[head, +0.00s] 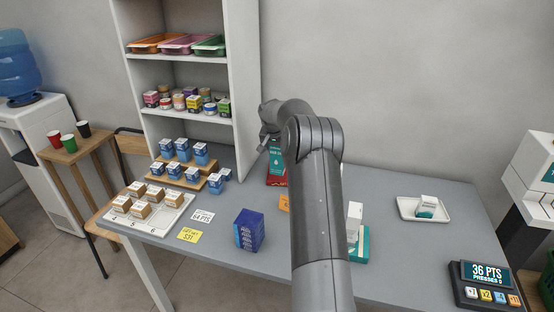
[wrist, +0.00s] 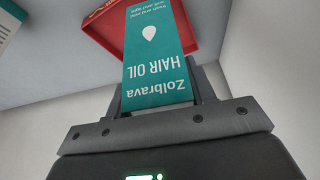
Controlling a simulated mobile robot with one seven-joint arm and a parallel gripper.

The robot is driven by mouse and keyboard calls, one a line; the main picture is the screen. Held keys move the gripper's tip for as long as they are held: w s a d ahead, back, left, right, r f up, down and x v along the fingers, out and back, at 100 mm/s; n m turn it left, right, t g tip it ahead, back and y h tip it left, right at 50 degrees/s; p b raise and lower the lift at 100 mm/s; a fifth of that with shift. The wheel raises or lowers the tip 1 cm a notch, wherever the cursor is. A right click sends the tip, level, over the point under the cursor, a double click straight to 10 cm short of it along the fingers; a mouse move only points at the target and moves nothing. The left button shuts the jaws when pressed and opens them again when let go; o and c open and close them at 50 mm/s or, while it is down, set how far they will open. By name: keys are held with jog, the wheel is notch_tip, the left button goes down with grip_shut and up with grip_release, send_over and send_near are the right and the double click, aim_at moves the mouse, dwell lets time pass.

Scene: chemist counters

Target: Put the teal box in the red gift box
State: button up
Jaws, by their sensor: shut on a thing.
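The teal box, labelled "Zolbrava Hair Oil", is held between the fingers of my gripper (wrist: 160,92) in the wrist view, where its teal face (wrist: 158,58) shows. The gripper is shut on it. The red gift box (wrist: 207,38) is beyond it, with its open side and rims showing around the far end of the teal box. I cannot tell whether that end is inside the rim or above it. In the head view the teal box (head: 276,160) shows just above the red gift box (head: 275,182), left of my arm.
A dark blue box (head: 249,231) stands left of my arm. A white and teal item (head: 361,243) stands close on its right, partly hidden. A white tray (head: 404,208) holds a small box. A points terminal (head: 483,288) is at the right. Shelves (head: 244,100) rise behind the left side.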

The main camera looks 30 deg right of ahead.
aim_at(277, 158)
jog(key=shift+w+a+f, duration=0.15)
jog(key=shift+w, duration=0.1)
jog(key=shift+f, duration=2)
jog(key=shift+f, duration=0.1)
jog(key=o, duration=1)
